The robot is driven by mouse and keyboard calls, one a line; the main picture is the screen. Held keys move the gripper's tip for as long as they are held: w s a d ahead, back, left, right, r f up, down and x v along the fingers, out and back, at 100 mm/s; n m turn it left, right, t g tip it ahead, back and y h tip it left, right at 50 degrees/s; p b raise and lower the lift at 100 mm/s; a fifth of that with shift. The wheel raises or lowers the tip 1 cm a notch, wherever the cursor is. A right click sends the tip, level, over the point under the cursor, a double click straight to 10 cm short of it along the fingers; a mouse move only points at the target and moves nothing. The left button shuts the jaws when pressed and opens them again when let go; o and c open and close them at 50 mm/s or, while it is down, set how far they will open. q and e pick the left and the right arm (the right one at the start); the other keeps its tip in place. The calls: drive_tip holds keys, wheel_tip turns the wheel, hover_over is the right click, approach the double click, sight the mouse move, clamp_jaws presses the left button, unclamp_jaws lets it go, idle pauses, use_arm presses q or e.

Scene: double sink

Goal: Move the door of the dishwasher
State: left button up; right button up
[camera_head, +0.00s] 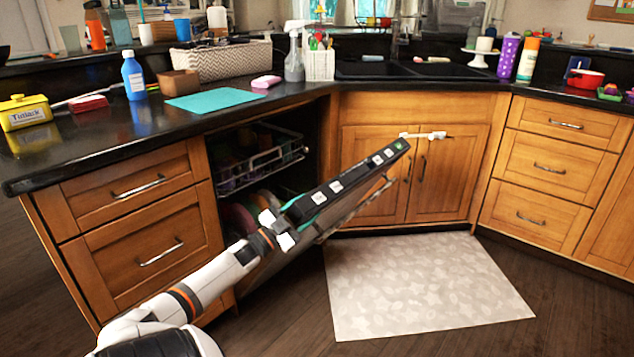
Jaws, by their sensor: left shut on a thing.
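The dishwasher door (345,184) is partly open. It tilts out from the counter, and its dark top edge with small buttons faces up. My left gripper (281,222) is at the near left end of this edge and is shut on the door. The dishwasher's inside shows behind the door, with a wire upper rack (275,158) and some plates (238,218) lower down. The front face of the door is mostly turned away. My right gripper is out of view.
Wooden drawers (135,185) stand left of the dishwasher. Sink cabinet doors (372,150) are behind the door, with a white bar across their handles. A pale mat (430,290) lies on the floor to the right. Open floor surrounds it.

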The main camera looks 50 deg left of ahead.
use_arm(q)
drive_tip(key=shift+n+y, duration=0.4)
drive_tip(key=shift+n, duration=0.3)
drive_tip(key=shift+s+a+r+p, duration=0.1)
drive_tip(key=shift+s+a+r, duration=0.1)
drive_tip(key=shift+a+r, duration=0.45)
drive_tip(key=shift+s+a+r+p, duration=0.15)
drive_tip(key=shift+a+r, duration=0.2)
drive_tip(key=shift+a, duration=0.65)
drive_tip(key=shift+s+a+r+p, duration=0.1)
drive_tip(key=shift+s+a+r, duration=0.1)
drive_tip(key=shift+a+r, duration=0.45)
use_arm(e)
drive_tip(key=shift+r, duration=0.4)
use_arm(q)
drive_tip(key=shift+a+f, duration=0.15)
drive_tip(key=o, duration=1.4)
drive_tip(key=p+v, duration=0.2)
drive_tip(key=v, duration=1)
drive_tip(key=shift+f, duration=0.15)
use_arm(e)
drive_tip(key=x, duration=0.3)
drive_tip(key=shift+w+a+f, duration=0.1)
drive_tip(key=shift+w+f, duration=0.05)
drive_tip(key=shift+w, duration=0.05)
